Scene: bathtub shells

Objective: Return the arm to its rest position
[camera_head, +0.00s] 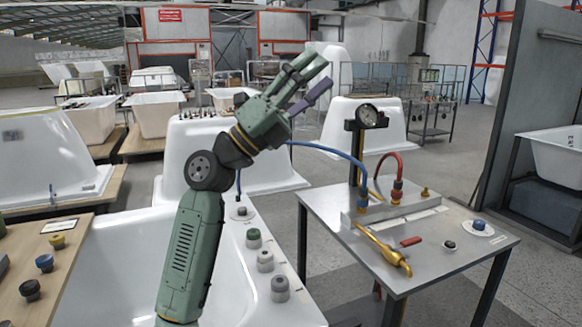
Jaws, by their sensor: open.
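My gripper (309,82) is at the end of my green arm (190,250), raised in the upper middle of the head view. Its fingers are spread apart and point up and to the right. Nothing shows between them. The arm rises from the bottom of the picture in front of a white bathtub shell (110,262), bends at a dark joint, and reaches up to the right. The gripper appears above the tub rim and the metal table, apart from both.
A metal table (345,232) at right carries a pressure gauge (367,115), red hose (389,158), blue hose (335,152) and brass tool (385,250). A wooden bench (62,282) is at left.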

